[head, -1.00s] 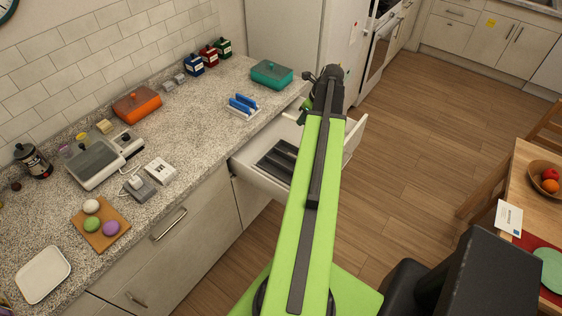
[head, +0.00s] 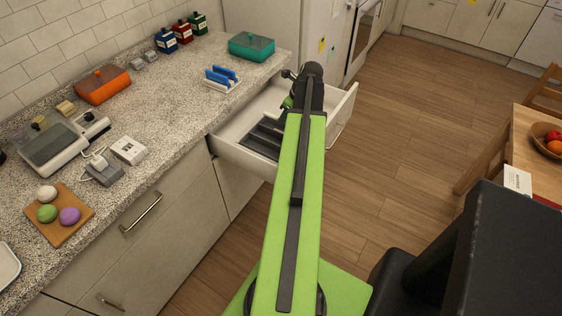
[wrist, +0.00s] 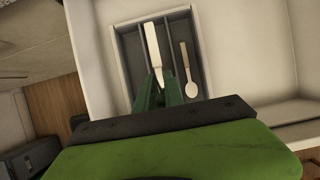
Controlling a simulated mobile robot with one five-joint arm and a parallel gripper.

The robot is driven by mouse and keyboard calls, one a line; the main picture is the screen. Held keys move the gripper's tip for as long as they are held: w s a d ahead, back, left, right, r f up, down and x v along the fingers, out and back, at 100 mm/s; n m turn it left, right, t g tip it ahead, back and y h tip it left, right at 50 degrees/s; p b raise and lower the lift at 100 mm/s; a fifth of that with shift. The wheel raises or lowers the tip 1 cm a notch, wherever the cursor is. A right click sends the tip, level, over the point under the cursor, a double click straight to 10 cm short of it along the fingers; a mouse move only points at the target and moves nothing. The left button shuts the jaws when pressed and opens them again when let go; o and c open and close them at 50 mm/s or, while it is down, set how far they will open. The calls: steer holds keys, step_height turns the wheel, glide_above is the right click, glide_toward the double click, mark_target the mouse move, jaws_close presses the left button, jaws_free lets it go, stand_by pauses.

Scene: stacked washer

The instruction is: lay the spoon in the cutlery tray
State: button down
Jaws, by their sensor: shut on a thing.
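The grey cutlery tray (head: 262,137) sits in the open white drawer; the wrist view shows its dividers and rim (wrist: 122,62) from above. A pale spoon (wrist: 190,88) lies in the tray's right compartment, bowl toward me, apart from my gripper. My gripper (wrist: 161,97) is shut on a pale, flat, long utensil (wrist: 153,45) that points away over the tray's middle. The utensil's near end is hidden between the green fingers, so I cannot tell whether it is a spoon. In the head view my gripper (head: 288,103) is over the drawer, its fingers mostly hidden by my arm.
The open drawer (head: 237,155) juts out below the counter (head: 180,100).

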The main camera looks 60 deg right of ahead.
step_height(320, 180, down, 14)
steer(key=b, duration=1.1)
steer(key=shift+f+b, duration=0.25)
steer(key=shift+b, duration=0.15)
steer(key=shift+r, duration=0.25)
steer(key=shift+f, duration=0.15)
steer(key=c, duration=1.7)
jaws_free()
steer(key=p+v, duration=0.5)
steer(key=v, duration=0.1)
steer(key=p+v, duration=0.5)
steer(key=p, duration=0.1)
steer(key=shift+w+r, duration=0.1)
steer(key=shift+r, duration=0.35)
steer(key=shift+s+r+p, duration=0.3)
steer(key=shift+p, duration=0.05)
steer(key=shift+f, duration=0.1)
